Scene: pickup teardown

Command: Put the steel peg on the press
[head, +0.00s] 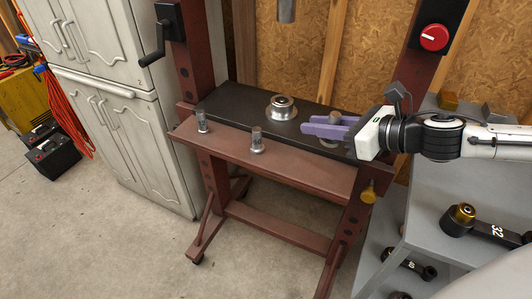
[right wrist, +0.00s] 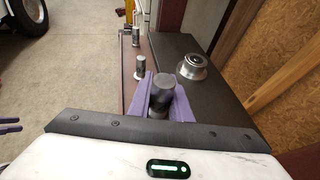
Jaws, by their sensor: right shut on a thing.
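My right gripper (head: 333,127), with purple fingers, is shut on a steel peg (head: 335,117) with a grey top. The peg is upright at the right end of the press bed (head: 230,103). Its top also shows between the fingers in the right wrist view (right wrist: 162,88). The fingers hide its middle, and I cannot tell whether its foot touches the press. Two similar pegs stand upright on the press's front beam, one at the left (head: 202,121) and one near the middle (head: 257,141).
A flanged steel ring (head: 283,107) sits on the black bed, below the press ram (head: 286,10). A grey bench (head: 455,215) with a socket tool (head: 462,215) stands at the right. A pale cabinet (head: 120,100) stands at the left. The floor in front is clear.

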